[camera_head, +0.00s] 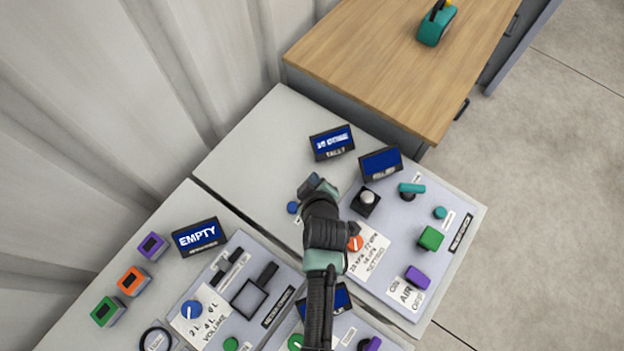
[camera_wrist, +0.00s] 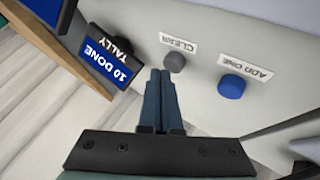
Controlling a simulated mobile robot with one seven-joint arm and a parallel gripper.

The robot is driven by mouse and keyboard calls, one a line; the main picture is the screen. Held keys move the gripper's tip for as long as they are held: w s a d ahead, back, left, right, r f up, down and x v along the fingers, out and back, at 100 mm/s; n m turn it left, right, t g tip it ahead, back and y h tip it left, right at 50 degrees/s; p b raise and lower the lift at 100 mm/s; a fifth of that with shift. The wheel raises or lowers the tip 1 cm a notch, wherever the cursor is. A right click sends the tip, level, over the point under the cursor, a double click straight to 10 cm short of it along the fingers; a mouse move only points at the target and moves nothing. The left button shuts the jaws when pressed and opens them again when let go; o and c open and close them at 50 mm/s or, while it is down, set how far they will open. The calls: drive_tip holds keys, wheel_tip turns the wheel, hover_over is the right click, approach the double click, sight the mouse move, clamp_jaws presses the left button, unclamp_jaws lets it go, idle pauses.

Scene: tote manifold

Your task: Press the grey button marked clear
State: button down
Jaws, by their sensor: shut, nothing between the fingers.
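The grey button (camera_wrist: 175,62) is a small round knob beside a white label reading CLEAR in the wrist view. My gripper (camera_wrist: 161,74) is shut and empty, its two blue-grey fingers together. Its tips appear right beside the grey button; I cannot tell whether they touch it. In the head view my gripper (camera_head: 317,186) is over the grey-white panel, and the grey button is hidden there. The tally display (camera_wrist: 111,58) reads 10 DONE; it also stands in the head view (camera_head: 332,143).
A blue button (camera_wrist: 231,86) marked ADD ONE is close to the right of the grey one, and shows in the head view (camera_head: 292,207). Another display (camera_head: 380,163), a black-based knob (camera_head: 367,200) and an orange knob (camera_head: 355,243) are near my arm. A wooden-topped cabinet (camera_head: 385,60) is behind.

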drive_tip(key=shift+f+b, duration=0.45)
drive_tip(key=shift+f, duration=0.05)
idle(0.5)
idle(0.3)
drive_tip(key=shift+r+p, duration=0.85)
drive_tip(key=shift+r, duration=0.05)
drive_tip(key=shift+r, duration=0.15)
wheel_tip(320, 180, up, 5)
drive_tip(key=p, duration=0.4)
drive_tip(key=shift+p, duration=0.3)
